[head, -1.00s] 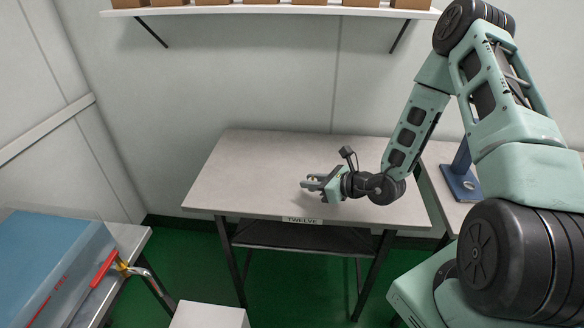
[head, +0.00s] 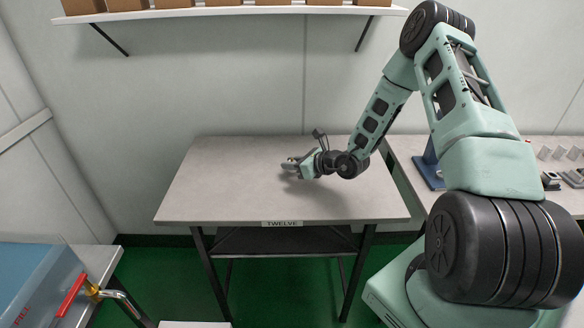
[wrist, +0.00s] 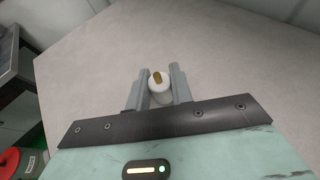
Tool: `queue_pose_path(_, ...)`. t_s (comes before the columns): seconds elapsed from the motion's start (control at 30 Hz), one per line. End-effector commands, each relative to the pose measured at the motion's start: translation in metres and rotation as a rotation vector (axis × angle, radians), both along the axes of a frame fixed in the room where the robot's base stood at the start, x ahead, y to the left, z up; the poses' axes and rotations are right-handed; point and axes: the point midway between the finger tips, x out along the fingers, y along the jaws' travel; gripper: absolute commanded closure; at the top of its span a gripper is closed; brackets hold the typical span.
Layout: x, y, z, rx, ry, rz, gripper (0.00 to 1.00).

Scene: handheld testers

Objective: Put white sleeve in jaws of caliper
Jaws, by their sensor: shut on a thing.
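My gripper (head: 291,164) is above the grey table marked TWELVE (head: 220,190). In the wrist view my gripper (wrist: 160,84) is shut on a small white sleeve (wrist: 161,93), a round piece with a brownish-gold spot on its end. The sleeve sits between the two grey fingers. In the head view the sleeve is too small to make out clearly. I cannot identify a caliper in these frames; several small items lie on the right-hand bench, too small to tell.
A bench (head: 400,150) on the right carries a blue stand (head: 430,170), small grey blocks (head: 560,152) and a dark device (head: 550,180). A shelf (head: 230,10) with boxes hangs above. Table TWELVE is otherwise clear.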

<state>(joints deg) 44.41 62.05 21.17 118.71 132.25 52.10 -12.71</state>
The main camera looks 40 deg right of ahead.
Motion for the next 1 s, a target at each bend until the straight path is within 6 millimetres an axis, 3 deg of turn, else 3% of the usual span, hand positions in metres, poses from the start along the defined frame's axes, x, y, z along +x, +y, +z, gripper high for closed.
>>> queue_pose_path(0.13, 0.000, 0.000, -0.015, 0.000, -0.001, 0.000, 1.00)
queue_pose_path(0.53, 0.000, 0.000, -0.021, -0.001, -0.001, 0.000, 1.00)
queue_pose_path(0.57, 0.000, 0.000, -0.019, -0.001, -0.001, 0.000, 0.70)
queue_pose_path(0.6, 0.000, 0.000, -0.019, -0.001, -0.001, 0.000, 0.58)
queue_pose_path(1.0, -0.003, -0.001, -0.015, -0.001, 0.000, -0.001, 0.56)
